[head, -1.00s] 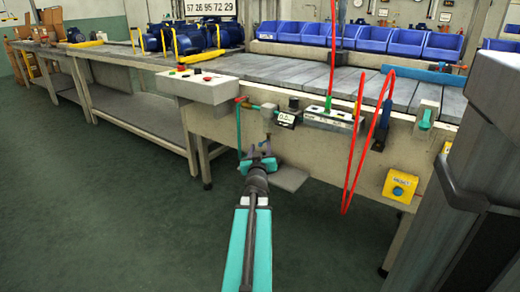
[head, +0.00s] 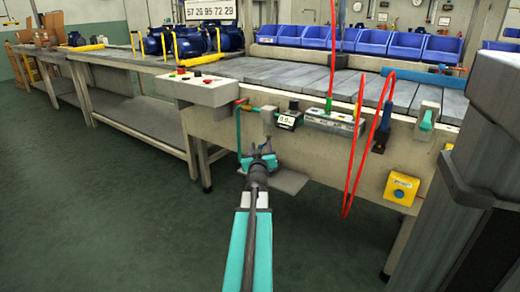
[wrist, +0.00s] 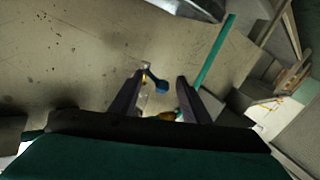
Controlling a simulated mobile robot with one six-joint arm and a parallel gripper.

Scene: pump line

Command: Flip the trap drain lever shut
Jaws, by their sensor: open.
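My gripper (head: 261,152) reaches up to the front of the conveyor bench, just below the grey trap bowl (head: 268,115) on the pipe line. In the wrist view its two dark fingers are apart, with nothing held between them. A small blue lever (wrist: 157,84), which looks like the trap drain lever, shows between the fingertips, nearer the left one. It has a small yellowish part at its upper left end. In the head view my gripper hides the lever. I cannot tell whether a finger touches it.
A teal pipe (head: 238,130) runs down left of the trap, and also shows in the wrist view (wrist: 214,60). A grey plate (head: 288,181) lies low behind my gripper. A red hose (head: 356,150) hangs to the right, near a yellow box (head: 401,188). The floor at left is clear.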

